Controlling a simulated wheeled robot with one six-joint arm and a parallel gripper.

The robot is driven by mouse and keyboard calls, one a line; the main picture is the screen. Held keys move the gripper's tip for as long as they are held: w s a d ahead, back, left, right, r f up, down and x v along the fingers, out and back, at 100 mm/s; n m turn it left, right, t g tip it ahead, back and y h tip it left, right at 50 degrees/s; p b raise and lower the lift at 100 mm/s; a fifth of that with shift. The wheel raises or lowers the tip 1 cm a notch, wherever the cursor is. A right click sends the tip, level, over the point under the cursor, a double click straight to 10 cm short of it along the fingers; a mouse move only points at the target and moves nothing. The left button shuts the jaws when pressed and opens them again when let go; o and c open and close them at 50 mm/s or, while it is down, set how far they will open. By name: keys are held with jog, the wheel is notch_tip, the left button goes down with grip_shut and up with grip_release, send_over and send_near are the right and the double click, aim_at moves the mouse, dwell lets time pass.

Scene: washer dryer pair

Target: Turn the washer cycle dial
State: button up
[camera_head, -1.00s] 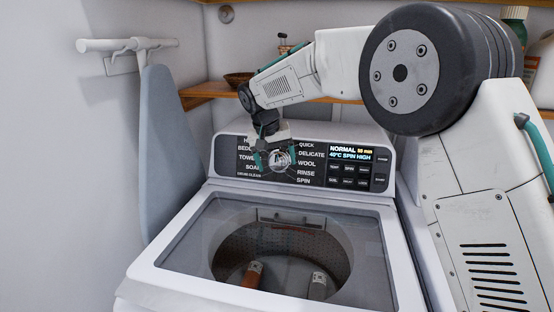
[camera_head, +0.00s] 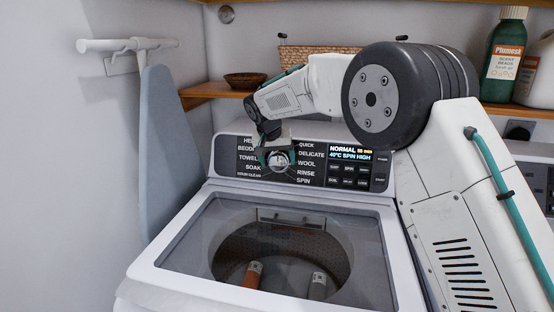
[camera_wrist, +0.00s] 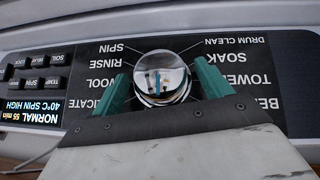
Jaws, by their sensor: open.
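The washer cycle dial (camera_head: 279,160) is a round, shiny chrome knob on the washer's dark control panel (camera_head: 330,179), ringed by cycle names. In the wrist view the dial (camera_wrist: 161,78) sits between the two teal fingers of my gripper (camera_wrist: 161,85), one on each side. The fingers are open, and small gaps seem to show beside the knob. In the head view my gripper (camera_head: 277,158) is at the dial and partly covers it. The display (camera_head: 350,152) reads NORMAL, 55 min, 40°C SPIN HIGH.
The washer's glass lid (camera_head: 375,245) is closed over the drum. A shelf (camera_head: 205,92) behind holds a bowl (camera_head: 245,79), a basket (camera_head: 325,58) and a green bottle (camera_head: 503,60).

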jog(key=shift+c, duration=0.3)
jog(key=c, duration=0.9)
jog(key=shift+a+n+h, duration=0.25)
jog(key=shift+n+h, duration=0.45)
jog(key=shift+h, duration=0.5)
jog(key=shift+a+n+h, duration=0.15)
jog(key=shift+n+h, duration=0.55)
jog(key=shift+h, duration=0.4)
jog(key=o, duration=1)
jog(key=shift+c, duration=0.2)
